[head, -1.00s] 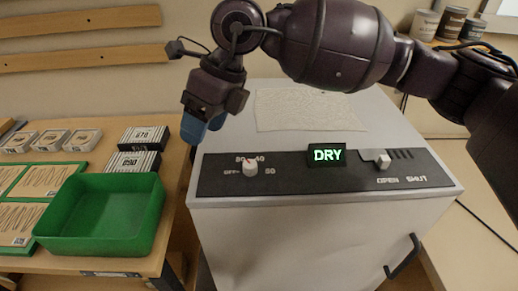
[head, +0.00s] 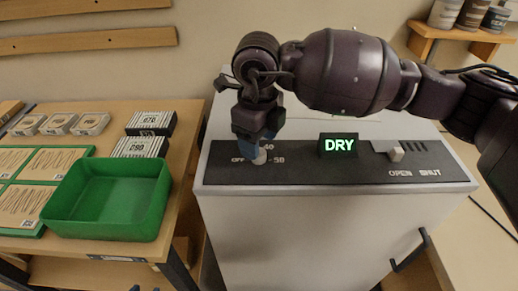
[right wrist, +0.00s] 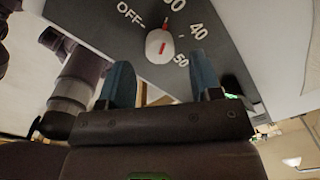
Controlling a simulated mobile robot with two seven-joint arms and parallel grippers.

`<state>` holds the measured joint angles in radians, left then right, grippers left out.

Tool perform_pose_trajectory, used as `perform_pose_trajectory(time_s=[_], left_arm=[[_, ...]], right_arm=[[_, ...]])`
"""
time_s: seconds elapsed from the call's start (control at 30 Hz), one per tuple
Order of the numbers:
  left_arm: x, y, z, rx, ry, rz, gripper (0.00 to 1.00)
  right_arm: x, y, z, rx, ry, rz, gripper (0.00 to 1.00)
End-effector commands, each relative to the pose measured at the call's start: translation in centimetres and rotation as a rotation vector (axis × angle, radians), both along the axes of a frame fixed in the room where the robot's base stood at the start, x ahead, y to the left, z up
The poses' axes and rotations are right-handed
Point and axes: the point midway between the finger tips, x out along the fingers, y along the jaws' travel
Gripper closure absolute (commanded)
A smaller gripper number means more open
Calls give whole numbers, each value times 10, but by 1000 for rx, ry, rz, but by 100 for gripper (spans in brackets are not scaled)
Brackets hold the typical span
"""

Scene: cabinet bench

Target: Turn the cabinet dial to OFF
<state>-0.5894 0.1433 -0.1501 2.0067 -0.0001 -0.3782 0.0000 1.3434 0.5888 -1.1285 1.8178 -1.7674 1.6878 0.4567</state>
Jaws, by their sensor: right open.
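The dial (head: 259,158) is a small white knob at the left end of the dark panel (head: 300,172) on the cabinet top. My right gripper (head: 257,142) is over it, blue fingers pointing down and partly hiding the dial and its marks. In the right wrist view the dial (right wrist: 160,46) lies just beyond the two spread fingertips of my right gripper (right wrist: 161,68), with nothing held. My left gripper is out of view.
A lit DRY display (head: 338,145) stands on the panel, with a white OPEN/SHUT slider (head: 395,153) to its right. A green tray (head: 107,232) and several boxes sit on the wooden table at left. A cabinet handle (head: 411,250) sticks out at lower right.

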Motion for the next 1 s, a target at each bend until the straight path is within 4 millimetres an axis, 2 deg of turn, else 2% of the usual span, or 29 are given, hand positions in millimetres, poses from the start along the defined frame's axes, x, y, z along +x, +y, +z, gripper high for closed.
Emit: perform_pose_trajectory(time_s=[0.1, 0.23, 0.63, 0.93, 1.0], left_arm=[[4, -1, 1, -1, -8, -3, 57], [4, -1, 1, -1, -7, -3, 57], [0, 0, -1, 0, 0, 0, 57], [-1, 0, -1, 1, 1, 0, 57], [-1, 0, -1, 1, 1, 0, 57]], right_arm=[[0, 0, -17, 0, 2, 0, 41], [0, 0, -27, 0, 2, 0, 41], [1, 0, -32, 0, 0, 0, 41], [1, 0, -32, 0, 0, 0, 87], [1, 0, -32, 0, 0, 0, 90]])
